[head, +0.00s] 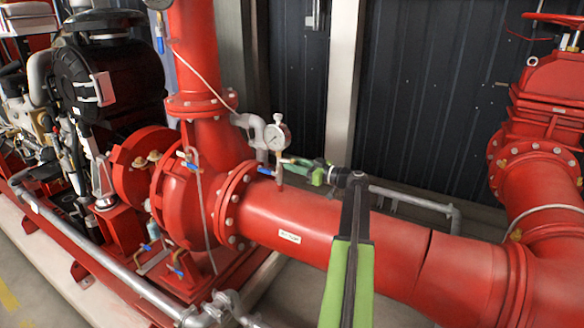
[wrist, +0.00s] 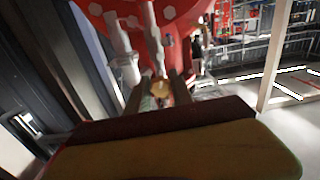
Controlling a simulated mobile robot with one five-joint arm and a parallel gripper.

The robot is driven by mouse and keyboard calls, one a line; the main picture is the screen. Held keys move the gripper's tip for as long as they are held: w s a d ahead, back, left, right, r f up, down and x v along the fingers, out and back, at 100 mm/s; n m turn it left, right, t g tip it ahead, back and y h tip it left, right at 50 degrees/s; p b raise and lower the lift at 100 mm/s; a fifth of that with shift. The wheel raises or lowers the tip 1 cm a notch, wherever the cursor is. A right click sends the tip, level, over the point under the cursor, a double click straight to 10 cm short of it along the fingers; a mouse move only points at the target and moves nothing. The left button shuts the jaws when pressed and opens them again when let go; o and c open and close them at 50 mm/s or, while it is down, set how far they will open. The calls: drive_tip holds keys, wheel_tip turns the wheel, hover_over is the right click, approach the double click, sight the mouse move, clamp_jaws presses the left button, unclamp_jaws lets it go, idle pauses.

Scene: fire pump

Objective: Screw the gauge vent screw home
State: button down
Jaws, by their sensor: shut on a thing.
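The round white-faced gauge (head: 277,138) stands upright on a thin stem above the large red pipe (head: 310,222). My gripper (head: 286,161) reaches in from the right, level with the stem just below the dial. In the wrist view, my two fingers (wrist: 160,92) are shut on a small brass-coloured piece, the gauge vent screw (wrist: 160,88). The fingers and the small scale hide most of the screw in the head view. I cannot tell how deep its thread sits.
A grey bent pipe (head: 250,125) stands close behind and left of the gauge. A blue-handled valve (head: 266,171) is just left of the stem. A flanged red riser (head: 199,70) rises at the left. A grey horizontal pipe (head: 412,198) runs behind my arm.

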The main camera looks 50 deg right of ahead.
drive_tip(key=m, duration=0.4)
drive_tip(key=shift+a, duration=0.1)
drive_tip(key=m, duration=0.4)
drive_tip(key=shift+r, duration=0.15)
drive_tip(key=m, duration=0.8)
drive_tip(key=shift+r+m, duration=0.1)
drive_tip(key=shift+m, duration=0.3)
drive_tip(key=m, duration=0.3)
drive_tip(key=shift+m, duration=0.3)
drive_tip(key=m, duration=0.9)
drive_tip(key=shift+m, duration=2)
